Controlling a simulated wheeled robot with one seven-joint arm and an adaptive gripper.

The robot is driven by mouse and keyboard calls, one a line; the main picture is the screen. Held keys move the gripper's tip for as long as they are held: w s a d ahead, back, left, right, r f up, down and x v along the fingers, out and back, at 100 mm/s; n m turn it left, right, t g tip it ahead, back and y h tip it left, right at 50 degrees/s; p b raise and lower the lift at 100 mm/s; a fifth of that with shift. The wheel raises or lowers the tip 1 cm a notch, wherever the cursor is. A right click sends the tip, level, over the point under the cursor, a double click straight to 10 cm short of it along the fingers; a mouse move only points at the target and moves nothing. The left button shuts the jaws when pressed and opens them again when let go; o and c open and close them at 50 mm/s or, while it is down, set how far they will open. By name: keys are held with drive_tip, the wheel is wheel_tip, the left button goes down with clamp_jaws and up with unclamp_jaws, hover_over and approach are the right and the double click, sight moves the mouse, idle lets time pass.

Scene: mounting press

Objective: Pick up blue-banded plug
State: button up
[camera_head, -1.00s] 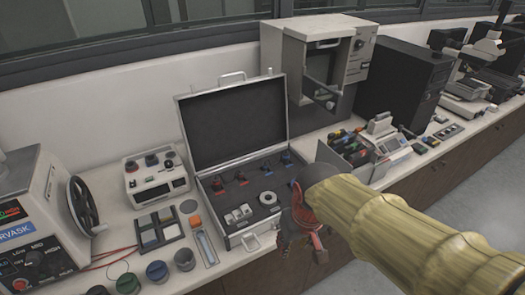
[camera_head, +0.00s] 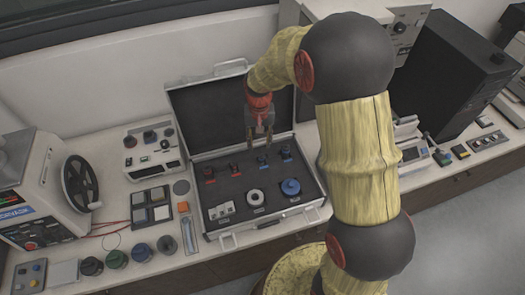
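An open case (camera_head: 222,229) lies on the bench with a dark foam insert. Two small plugs with blue at them stand in its back row, one blue-marked plug (camera_head: 263,161) near the middle and another blue-marked plug (camera_head: 286,153) to the right. Which one is meant by blue-banded I cannot tell. Two red-marked plugs, a left one (camera_head: 209,174) and a right one (camera_head: 235,170), stand left of them. My gripper (camera_head: 259,142) points down above the back row, close to the middle blue plug in the picture. Its fingers look apart and empty; the exact height is unclear.
The case's front row holds white blocks (camera_head: 221,211), a white ring (camera_head: 255,198) and a round blue piece (camera_head: 291,187). The raised lid (camera_head: 205,115) stands behind my gripper. A grey box with dials (camera_head: 153,152) is left, a black tower (camera_head: 450,80) right.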

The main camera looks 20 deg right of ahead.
sight(261, 156)
drive_tip(key=shift+s+f, duration=0.25)
drive_tip(key=shift+f, duration=0.05)
drive_tip(key=shift+w+a+f, duration=0.1)
drive_tip(key=shift+w+f, duration=0.05)
drive_tip(key=shift+f, duration=1.3)
drive_tip(key=f, duration=0.3)
drive_tip(key=f+b, duration=0.1)
drive_tip(key=shift+d+f, duration=0.2)
drive_tip(key=shift+d, duration=0.15)
drive_tip(key=c, duration=0.3)
clamp_jaws()
